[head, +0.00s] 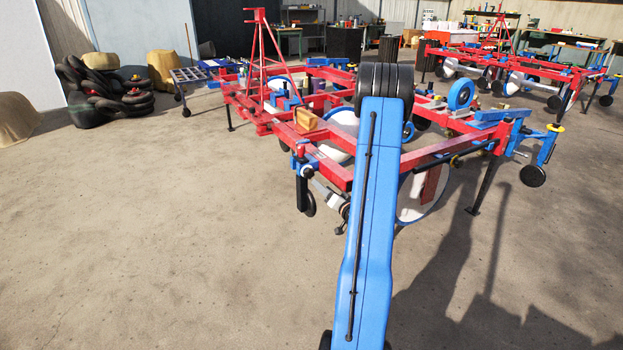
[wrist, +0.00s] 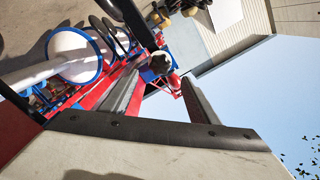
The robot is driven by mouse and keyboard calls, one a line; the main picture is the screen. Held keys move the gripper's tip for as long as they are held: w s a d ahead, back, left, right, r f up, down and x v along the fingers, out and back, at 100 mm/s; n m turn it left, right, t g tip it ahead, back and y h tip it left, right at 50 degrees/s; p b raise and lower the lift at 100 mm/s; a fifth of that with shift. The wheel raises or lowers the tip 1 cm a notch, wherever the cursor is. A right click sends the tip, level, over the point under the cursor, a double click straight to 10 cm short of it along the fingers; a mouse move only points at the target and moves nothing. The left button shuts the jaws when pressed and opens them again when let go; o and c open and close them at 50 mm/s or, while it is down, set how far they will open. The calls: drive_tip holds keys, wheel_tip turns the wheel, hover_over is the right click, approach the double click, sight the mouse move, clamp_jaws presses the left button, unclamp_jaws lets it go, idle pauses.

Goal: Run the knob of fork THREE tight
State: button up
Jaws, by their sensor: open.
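The red and blue planter (head: 330,175) stands on the yard floor in the head view, with several white discs, small wheels and blue fork units along its frame. No number shows on any fork, so I cannot tell which is fork THREE.
My blue arm covers the middle of the planter in the head view. A second planter (head: 520,65) stands at the back right. Stacked tyres (head: 105,90) and a small trolley (head: 190,75) are at the left. The concrete floor (head: 180,240) in front is clear.

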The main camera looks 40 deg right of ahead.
sight(310, 176)
drive_tip(key=x, duration=1)
drive_tip(key=c, duration=1)
drive_tip(key=shift+c, duration=0.2)
